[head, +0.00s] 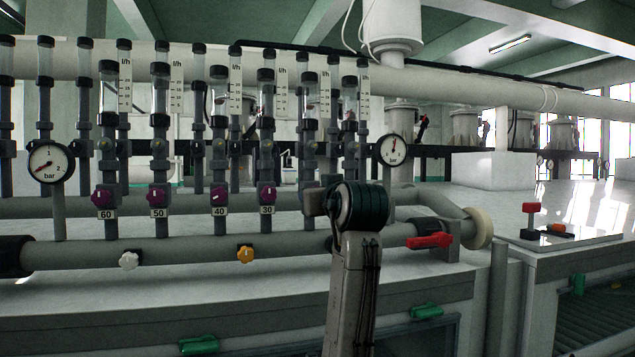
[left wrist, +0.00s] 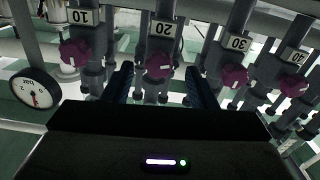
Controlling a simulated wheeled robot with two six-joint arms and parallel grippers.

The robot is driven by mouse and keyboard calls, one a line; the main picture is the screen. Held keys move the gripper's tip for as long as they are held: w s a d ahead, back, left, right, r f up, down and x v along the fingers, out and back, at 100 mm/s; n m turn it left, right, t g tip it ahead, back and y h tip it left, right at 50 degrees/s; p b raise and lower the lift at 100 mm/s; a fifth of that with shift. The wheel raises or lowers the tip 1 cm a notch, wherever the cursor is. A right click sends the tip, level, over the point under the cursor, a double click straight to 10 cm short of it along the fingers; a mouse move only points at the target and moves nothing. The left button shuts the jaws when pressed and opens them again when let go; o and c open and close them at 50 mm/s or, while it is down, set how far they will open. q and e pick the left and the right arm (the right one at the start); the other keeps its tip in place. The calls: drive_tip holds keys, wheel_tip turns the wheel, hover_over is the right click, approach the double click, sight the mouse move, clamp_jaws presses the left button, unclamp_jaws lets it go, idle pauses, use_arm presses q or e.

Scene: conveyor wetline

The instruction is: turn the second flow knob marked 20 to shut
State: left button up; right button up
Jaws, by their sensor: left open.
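The purple flow knob marked 20 (left wrist: 159,66) shows in the left wrist view, below its white 20 label (left wrist: 163,29). It has a pale mark on its face. My left gripper (left wrist: 158,76) is open, with one dark finger on each side of this knob in the picture. I cannot tell whether the fingers reach around it or touch it. In the head view my left arm's wrist hides the 20 and 10 knobs and the gripper's fingers. My right gripper is in neither view.
Neighbouring purple knobs are marked 10 (left wrist: 75,53) and 30 (left wrist: 234,75), close on both sides. Knobs 60 (head: 103,195), 50 (head: 158,194) and 40 (head: 219,194) stand further left. A red-handled valve (head: 429,241) and gauge (head: 392,149) are at right.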

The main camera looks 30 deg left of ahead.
use_arm(q)
drive_tip(key=shift+p+x, duration=0.4)
drive_tip(key=shift+x, duration=0.7)
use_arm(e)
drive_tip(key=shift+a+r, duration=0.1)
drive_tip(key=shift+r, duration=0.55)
use_arm(q)
drive_tip(key=shift+w+d, duration=0.1)
drive_tip(key=shift+w, duration=0.05)
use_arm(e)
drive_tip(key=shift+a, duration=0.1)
use_arm(q)
drive_tip(key=shift+c, duration=1.3)
drive_tip(key=c, duration=0.7)
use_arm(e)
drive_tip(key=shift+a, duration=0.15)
